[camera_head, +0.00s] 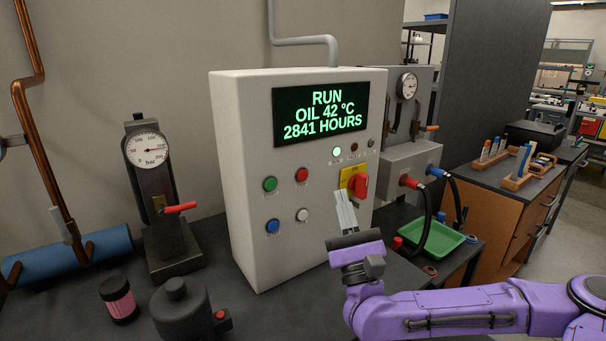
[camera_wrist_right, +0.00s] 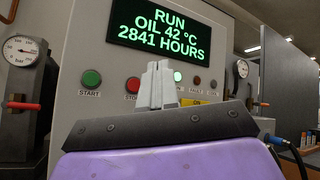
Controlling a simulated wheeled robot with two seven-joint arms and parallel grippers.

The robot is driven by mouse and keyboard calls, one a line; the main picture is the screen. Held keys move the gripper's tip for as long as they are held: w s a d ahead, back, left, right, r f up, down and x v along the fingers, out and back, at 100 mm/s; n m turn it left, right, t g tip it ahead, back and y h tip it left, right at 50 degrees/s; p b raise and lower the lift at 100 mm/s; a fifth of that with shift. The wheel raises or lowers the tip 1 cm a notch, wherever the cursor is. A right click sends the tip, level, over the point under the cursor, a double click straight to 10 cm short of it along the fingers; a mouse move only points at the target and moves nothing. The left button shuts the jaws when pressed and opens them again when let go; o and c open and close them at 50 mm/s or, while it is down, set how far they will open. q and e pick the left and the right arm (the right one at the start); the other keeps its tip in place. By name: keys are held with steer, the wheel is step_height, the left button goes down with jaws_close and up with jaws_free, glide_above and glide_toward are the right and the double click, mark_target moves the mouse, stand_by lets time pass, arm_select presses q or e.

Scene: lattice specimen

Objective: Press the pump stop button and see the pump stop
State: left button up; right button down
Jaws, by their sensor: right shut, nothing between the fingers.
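The grey control box (camera_head: 237,195) stands on the bench. Its display (camera_head: 322,113) reads RUN, OIL 42 °C, 2841 HOURS, and a green lamp (camera_head: 337,152) below it is lit. The red stop button (camera_head: 302,175) is right of the green start button (camera_head: 270,184); in the right wrist view the red button (camera_wrist_right: 133,84) carries the label STOP, partly hidden by my fingers. My right gripper (camera_head: 341,194) is shut and empty, in front of the panel, right of and below the stop button, apart from it. It also shows in the right wrist view (camera_wrist_right: 158,66). My left gripper is out of view.
A red rotary switch on a yellow plate (camera_head: 357,185) is close behind my right fingertips. Blue (camera_head: 273,227) and white (camera_head: 303,215) buttons sit below the stop button. A pressure gauge (camera_head: 147,150) stands left; a green tray (camera_head: 432,238) lies right.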

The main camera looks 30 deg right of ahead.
mark_target(303, 175)
steer(key=w+b, duration=0.3)
steer(key=w, duration=0.6)
steer(key=shift+w+a+f, duration=0.15)
steer(key=shift+w+a, duration=0.05)
steer(key=shift+a, duration=0.15)
steer(key=shift+b, duration=0.3)
stand_by(1.3)
steer(key=shift+w, duration=0.5)
